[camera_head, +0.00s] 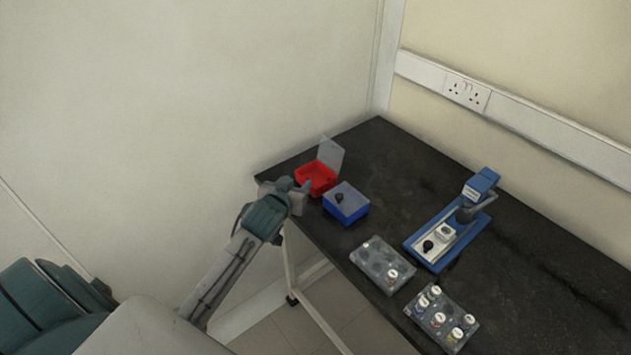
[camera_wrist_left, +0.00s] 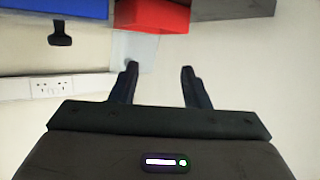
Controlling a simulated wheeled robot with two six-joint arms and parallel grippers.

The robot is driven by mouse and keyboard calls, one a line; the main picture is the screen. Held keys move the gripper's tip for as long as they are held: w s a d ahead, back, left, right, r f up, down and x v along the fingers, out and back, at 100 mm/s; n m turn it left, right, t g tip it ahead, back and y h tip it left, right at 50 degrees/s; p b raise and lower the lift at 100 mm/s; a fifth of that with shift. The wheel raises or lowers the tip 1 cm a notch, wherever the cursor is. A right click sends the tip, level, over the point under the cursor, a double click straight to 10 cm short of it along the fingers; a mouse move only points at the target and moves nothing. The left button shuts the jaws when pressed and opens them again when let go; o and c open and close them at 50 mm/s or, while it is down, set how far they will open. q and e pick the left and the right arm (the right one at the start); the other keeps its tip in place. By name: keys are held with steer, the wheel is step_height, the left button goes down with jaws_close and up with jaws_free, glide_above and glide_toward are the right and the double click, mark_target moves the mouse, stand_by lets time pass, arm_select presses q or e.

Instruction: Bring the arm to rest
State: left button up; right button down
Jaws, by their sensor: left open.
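My left arm (camera_head: 232,262) reaches up from the bottom left to the near left corner of the black table. My left gripper (camera_head: 303,187) is beside the red box, at the table's left edge. In the left wrist view my left gripper (camera_wrist_left: 158,72) has its two fingers apart with nothing between them. Whether the gripper touches the red box cannot be told from the head view. My right gripper is in neither view.
The black table (camera_head: 390,155) carries a red box (camera_head: 317,179) with a raised clear lid, a blue box (camera_head: 346,205) with a lid and black knob, a blue press-like device (camera_head: 432,255) and two vial racks (camera_head: 372,258) (camera_head: 428,328). Free floor lies left of the table.

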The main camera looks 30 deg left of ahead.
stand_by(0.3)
arm_select(q)
steer(key=s+d+f+m+g+h, duration=0.1)
steer(key=s+d+f+g, duration=0.2)
steer(key=s, duration=0.8)
steer(key=s+d+f+m+g, duration=0.1)
steer(key=s+d+f+g, duration=0.25)
steer(key=s, duration=0.65)
steer(key=s+d+f+m+g+h, duration=0.1)
steer(key=s+d+f+g, duration=0.2)
steer(key=s, duration=0.8)
steer(key=a+f+g, duration=0.1)
steer(key=a+f, duration=0.1)
steer(key=f, duration=1.2)
steer(key=a+f+g, duration=0.1)
steer(key=a+f, duration=0.1)
steer(key=f, duration=1.3)
steer(key=s+a+f+g, duration=0.1)
steer(key=s+f, duration=1.6)
steer(key=f, duration=0.3)
steer(key=shift+s+f, duration=0.2)
steer(key=shift+s, duration=0.1)
